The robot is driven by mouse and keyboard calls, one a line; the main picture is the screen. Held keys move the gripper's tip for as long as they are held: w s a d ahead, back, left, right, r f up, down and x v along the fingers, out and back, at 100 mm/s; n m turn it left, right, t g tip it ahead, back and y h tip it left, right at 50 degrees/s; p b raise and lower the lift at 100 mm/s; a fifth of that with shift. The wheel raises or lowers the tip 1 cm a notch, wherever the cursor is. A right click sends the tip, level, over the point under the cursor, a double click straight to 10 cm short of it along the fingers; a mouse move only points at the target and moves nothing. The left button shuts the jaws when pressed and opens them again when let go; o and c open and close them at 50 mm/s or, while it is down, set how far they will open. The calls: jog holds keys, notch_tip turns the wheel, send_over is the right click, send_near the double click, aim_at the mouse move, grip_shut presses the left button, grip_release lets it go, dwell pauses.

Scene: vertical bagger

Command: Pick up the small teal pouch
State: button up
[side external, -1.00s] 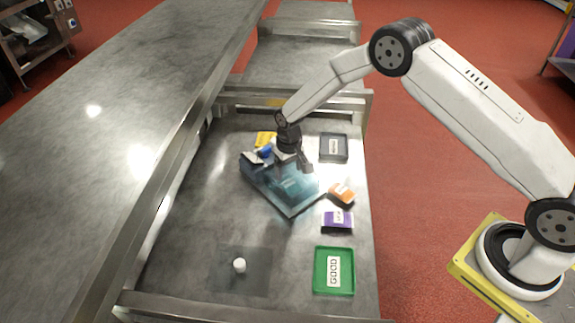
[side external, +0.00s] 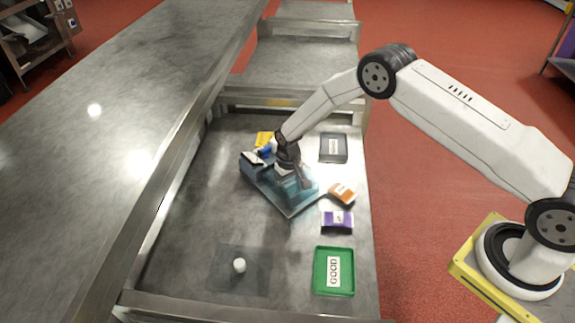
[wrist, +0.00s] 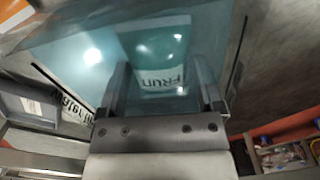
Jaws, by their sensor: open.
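The small teal pouch (wrist: 162,45) has a white label band with dark letters. In the wrist view it lies between my two fingers, inside or beneath a see-through bluish container (wrist: 95,40); I cannot tell which. In the side view this container (side external: 291,212) stands on the steel table, and the pouch cannot be told apart from its teal contents behind my gripper. My gripper (side external: 296,184) points down into the container area. It is open, with a finger on each side of the pouch (wrist: 162,78). Contact is not visible.
An orange pouch (side external: 342,192) and a purple pouch (side external: 337,220) lie right of the container. A green GOOD tray (side external: 334,288) is at the front, a dark grey tray (side external: 333,148) behind. Yellow and blue items crowd the container's back left.

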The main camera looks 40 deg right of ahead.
dwell(0.4)
jog(key=c, duration=1)
jog(key=shift+c, duration=0.2)
jog(key=shift+r, duration=0.1)
jog(key=shift+r, duration=0.75)
jog(key=s+r, duration=1.1)
jog(key=s, duration=0.3)
jog(key=shift+d, duration=0.45)
jog(key=shift+r, duration=0.1)
